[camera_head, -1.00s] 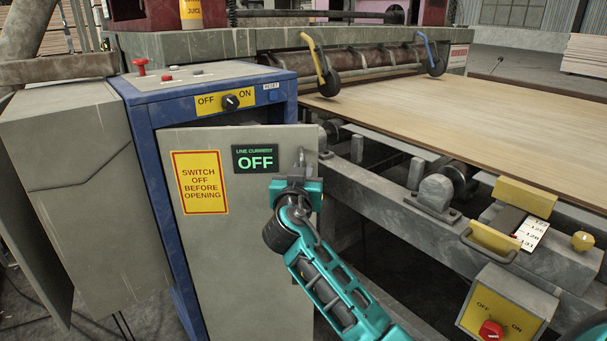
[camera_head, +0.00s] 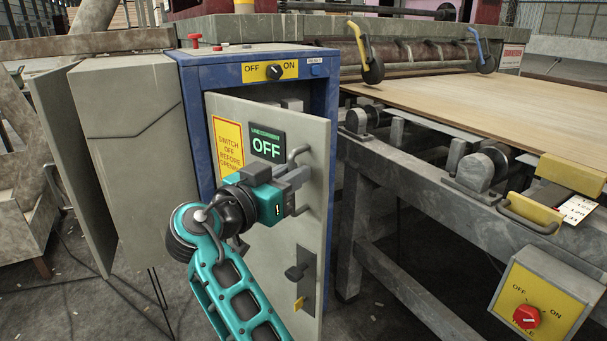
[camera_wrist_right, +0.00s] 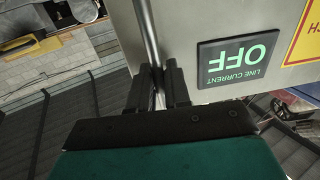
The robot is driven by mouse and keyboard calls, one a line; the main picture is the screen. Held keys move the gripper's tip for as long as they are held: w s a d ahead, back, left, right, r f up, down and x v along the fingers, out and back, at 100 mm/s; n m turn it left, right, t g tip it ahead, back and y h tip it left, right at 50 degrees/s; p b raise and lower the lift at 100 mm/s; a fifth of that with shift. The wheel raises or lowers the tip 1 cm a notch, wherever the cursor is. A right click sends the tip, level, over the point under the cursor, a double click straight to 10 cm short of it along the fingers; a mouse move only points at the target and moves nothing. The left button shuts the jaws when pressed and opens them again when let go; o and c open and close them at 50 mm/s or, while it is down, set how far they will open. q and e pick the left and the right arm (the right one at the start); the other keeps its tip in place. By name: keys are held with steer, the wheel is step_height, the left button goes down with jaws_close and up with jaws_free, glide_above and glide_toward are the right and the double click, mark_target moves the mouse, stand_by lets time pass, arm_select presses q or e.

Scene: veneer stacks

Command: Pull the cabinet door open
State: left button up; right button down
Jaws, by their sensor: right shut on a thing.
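The cabinet door (camera_head: 300,238) is a light grey panel on a blue cabinet (camera_head: 228,74). It stands ajar, its right edge swung out towards me, with a dark gap showing along its top. Its metal bar handle (camera_head: 300,153) is near the right edge. My right gripper (camera_head: 297,178) is shut on the handle's middle and hides part of it. In the right wrist view, the handle (camera_wrist_right: 147,30) runs between the two dark fingers (camera_wrist_right: 159,85). The door shows a "LINE CURRENT OFF" display (camera_head: 267,144) and a yellow warning sign (camera_head: 228,145). My left gripper is out of view.
A roller conveyor frame (camera_head: 400,215) stands to the right, with a switch box (camera_head: 540,305) in front. A grey box (camera_head: 128,150) stands left. Floor between door and conveyor is clear.

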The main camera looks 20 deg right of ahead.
steer(key=shift+a, duration=0.2)
steer(key=c, duration=1.3)
jaws_free()
steer(key=v, duration=1.3)
steer(key=shift+c, duration=0.2)
